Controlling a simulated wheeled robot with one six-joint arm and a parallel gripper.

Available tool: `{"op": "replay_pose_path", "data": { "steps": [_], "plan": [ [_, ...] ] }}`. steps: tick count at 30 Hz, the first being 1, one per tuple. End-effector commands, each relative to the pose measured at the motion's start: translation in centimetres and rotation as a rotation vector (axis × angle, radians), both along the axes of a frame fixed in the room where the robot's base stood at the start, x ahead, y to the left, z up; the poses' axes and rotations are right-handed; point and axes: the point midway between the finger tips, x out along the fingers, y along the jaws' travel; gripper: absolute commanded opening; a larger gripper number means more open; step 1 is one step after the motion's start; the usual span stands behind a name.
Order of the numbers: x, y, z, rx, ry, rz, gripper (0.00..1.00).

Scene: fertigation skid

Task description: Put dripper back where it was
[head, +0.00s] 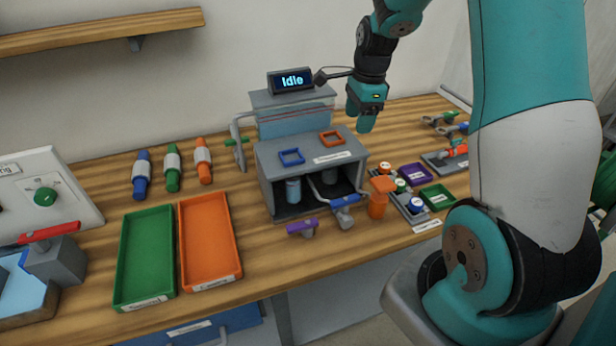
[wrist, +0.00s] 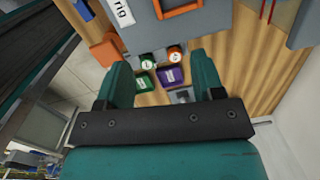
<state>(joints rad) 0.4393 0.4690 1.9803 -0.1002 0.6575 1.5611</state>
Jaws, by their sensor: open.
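Small round pieces with white tops sit at the grey holder right of the skid: a blue one (head: 416,204), a green one (head: 400,186) and a red-orange one (head: 390,171). Which of them is the dripper, if any, I cannot tell. The green one (wrist: 147,62) and the orange one (wrist: 174,56) also show in the wrist view, beyond my fingers. A purple tray (head: 414,174) and a green tray (head: 437,197) lie beside them. My gripper (head: 362,122) is open and empty, raised above the right side of the grey skid (head: 268,160).
A display reading "Idle" (head: 291,81) stands behind the skid. An orange piece (head: 378,203) stands at its right front. Large green (head: 122,285) and orange (head: 211,278) trays lie left. Tools (head: 447,125) lie at the back right.

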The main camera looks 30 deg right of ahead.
Motion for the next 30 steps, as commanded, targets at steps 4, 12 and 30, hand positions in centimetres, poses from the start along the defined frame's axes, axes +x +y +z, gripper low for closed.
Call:
{"op": "replay_pose_path", "data": {
  "steps": [4,12,30],
  "plan": [
    [-3.2,13.7,6.0,0.026,-0.124,0.814,0.62],
    [-16.6,28.2,10.9,0.044,-0.389,2.079,0.62],
    [-22.2,30.6,11.4,0.042,-0.513,2.503,0.62]
  ]
}}
